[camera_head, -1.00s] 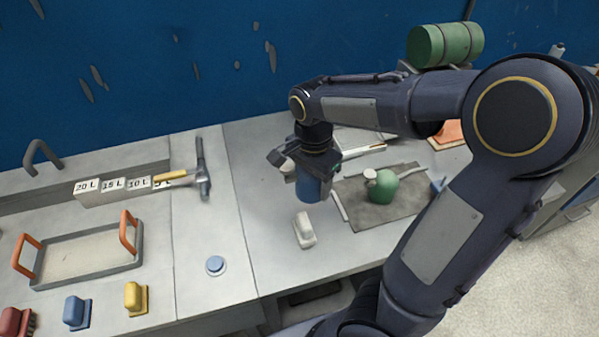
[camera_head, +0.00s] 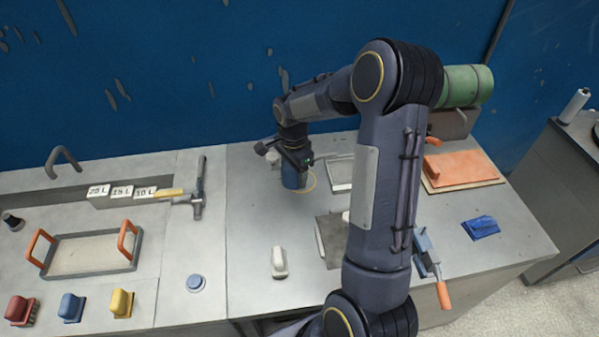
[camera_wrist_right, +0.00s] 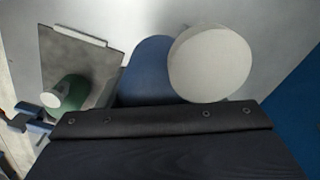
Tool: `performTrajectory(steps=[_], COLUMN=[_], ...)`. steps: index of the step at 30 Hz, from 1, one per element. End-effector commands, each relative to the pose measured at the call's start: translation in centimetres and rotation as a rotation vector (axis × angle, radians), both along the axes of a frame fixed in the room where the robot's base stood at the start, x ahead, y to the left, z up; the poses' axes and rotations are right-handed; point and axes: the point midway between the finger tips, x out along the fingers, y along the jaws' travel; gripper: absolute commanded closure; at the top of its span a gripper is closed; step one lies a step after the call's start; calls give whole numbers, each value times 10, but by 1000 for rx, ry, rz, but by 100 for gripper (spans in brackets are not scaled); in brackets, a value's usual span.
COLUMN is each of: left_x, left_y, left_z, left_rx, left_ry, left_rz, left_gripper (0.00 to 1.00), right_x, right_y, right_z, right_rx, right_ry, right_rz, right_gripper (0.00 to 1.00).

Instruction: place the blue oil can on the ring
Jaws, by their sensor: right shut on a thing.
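The blue oil can (camera_head: 291,178) is upright in my right gripper (camera_head: 293,160), towards the back of the bench. In the right wrist view the can's blue body (camera_wrist_right: 146,72) and round pale cap (camera_wrist_right: 210,63) show close up; the fingertips do not show clearly there. A thin yellow ring (camera_head: 314,181) shows just right of the can's lower part. The can hides part of the ring, and I cannot tell whether the can touches it or hangs above it. My left gripper is out of view.
A green can (camera_wrist_right: 68,93) stands on a dark mat (camera_head: 329,250), mostly hidden by my arm in the head view. A white-handled block (camera_head: 279,262) stands in front. A hammer (camera_head: 198,190) and a tray (camera_head: 92,254) lie left.

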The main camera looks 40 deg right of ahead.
Motion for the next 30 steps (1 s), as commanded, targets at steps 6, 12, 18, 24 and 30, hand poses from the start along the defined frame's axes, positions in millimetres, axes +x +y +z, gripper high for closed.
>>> performTrajectory(steps=[6, 12, 18, 24, 30], left_x=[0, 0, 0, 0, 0], left_y=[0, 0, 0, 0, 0], left_z=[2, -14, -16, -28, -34], left_rx=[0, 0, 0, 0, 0], left_ry=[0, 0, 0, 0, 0], left_rz=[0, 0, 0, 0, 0], left_gripper=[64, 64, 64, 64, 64], right_x=[35, 53, 60, 64, 65], right_y=[-43, -63, -70, -76, -76], right_z=[-26, -63, -73, -98, -113], right_rx=[1, 1, 0, 1, -1], right_ry=[1, 0, 0, 2, -1], right_rz=[-5, -2, 1, 1, 0], right_gripper=[71, 71, 71, 71, 71])
